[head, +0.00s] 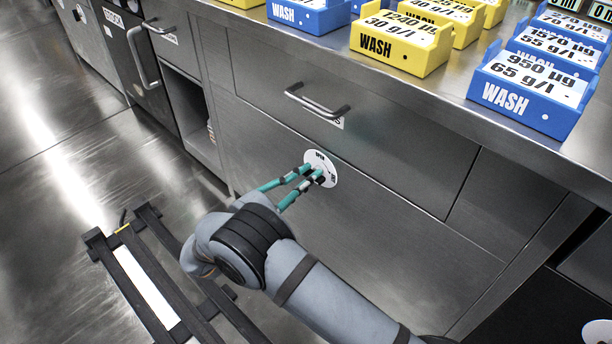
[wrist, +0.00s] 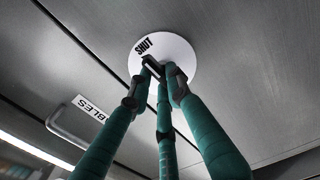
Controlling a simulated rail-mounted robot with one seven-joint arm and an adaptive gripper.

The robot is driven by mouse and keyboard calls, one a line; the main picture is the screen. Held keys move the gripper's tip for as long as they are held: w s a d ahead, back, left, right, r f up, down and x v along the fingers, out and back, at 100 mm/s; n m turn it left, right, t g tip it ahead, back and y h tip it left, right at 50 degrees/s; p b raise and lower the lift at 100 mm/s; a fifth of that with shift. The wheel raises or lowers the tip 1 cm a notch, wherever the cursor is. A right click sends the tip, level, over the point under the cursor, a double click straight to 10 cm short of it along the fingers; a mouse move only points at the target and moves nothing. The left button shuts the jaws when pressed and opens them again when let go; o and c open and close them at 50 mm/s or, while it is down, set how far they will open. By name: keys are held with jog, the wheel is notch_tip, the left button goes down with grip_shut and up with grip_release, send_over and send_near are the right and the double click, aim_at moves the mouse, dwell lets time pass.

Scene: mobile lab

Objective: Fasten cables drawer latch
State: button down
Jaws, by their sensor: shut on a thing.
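The latch is a round white disc (head: 328,164) on the grey cabinet front, beside the seam under the cables drawer (head: 375,140). The disc also shows in the wrist view (wrist: 178,50), with the word SHUT near its rim. A small dark knob (wrist: 153,67) stands at the disc's face. My gripper (head: 316,177) has teal fingers with dark joints, and their tips are closed around this knob. The fingers hide part of the knob and disc, so I cannot tell exactly which way the knob points. The drawer front looks flush with the cabinet.
The drawer's metal handle (head: 316,106) sticks out above the latch, with a partly hidden label. Blue boxes (head: 530,95) and yellow boxes (head: 400,45) stand on the metal worktop. An open shelf (head: 190,115) lies to the left. The floor at far left is clear.

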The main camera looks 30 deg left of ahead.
jog(key=shift+m, duration=0.5)
jog(key=c, duration=1.6)
grip_release()
jog(key=s, duration=0.4)
jog(key=s+a, duration=0.1)
jog(key=s, duration=0.3)
jog(key=s+a, duration=0.1)
jog(key=s, duration=0.3)
